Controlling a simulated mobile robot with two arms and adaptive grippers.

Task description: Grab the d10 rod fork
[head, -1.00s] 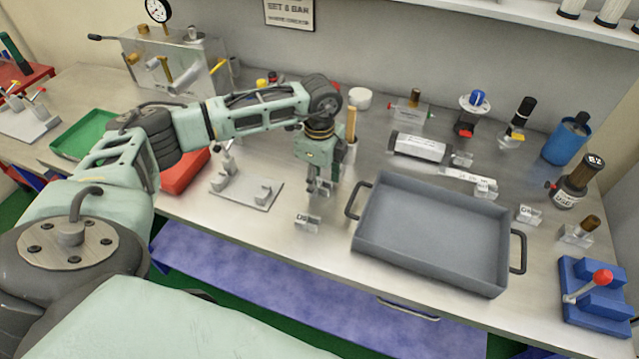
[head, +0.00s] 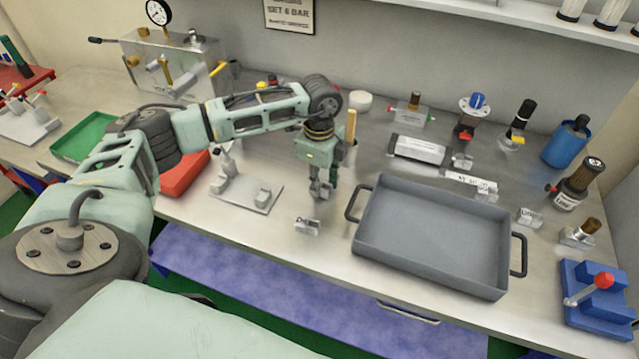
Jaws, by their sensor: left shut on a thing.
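My left gripper (head: 322,190) reaches down over the bench, left of the grey tray. It is shut on a small metal piece, which looks like the d10 rod fork; the fingers hide most of it, and no label on it can be read. A small clear-grey labelled block (head: 307,226) sits on the bench just in front of the gripper, apart from it; its label is too small to read surely. My right gripper is not in view.
The grey tray (head: 366,229) with side handles stands empty right of the gripper. A metal fixture plate (head: 236,197) lies to its left, a red bin (head: 186,175) beyond. Small labelled blocks (head: 530,217) and a blue clamp (head: 597,310) stand at right. The bench's front edge is close.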

